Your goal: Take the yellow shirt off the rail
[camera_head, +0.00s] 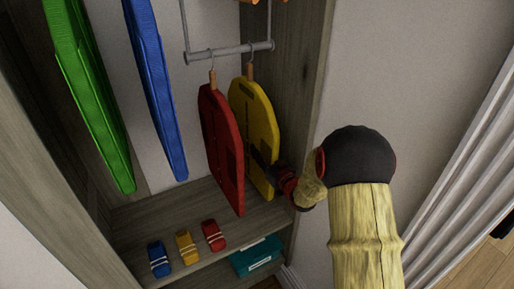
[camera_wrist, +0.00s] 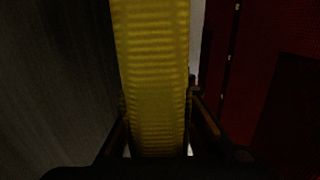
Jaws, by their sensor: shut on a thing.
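The yellow shirt (camera_head: 250,105) hangs by a hook from the grey rail (camera_head: 228,51), at the rail's right part. The red shirt (camera_head: 218,130) hangs just left of it. My gripper (camera_head: 270,172) reaches in from the right to the lower part of the yellow shirt and is shut on it. In the wrist view the yellow shirt (camera_wrist: 155,70) stands between the two fingers, and the red shirt (camera_wrist: 270,80) is close on the right. The fingertips are dark and hard to make out in the head view.
A green garment (camera_head: 88,90) and a blue garment (camera_head: 155,85) hang at the left. Folded blue (camera_head: 159,259), yellow (camera_head: 187,247) and red (camera_head: 213,235) items lie on the shelf (camera_head: 150,215). A teal box (camera_head: 256,257) stands below. The wardrobe's right side wall (camera_head: 300,95) is close.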

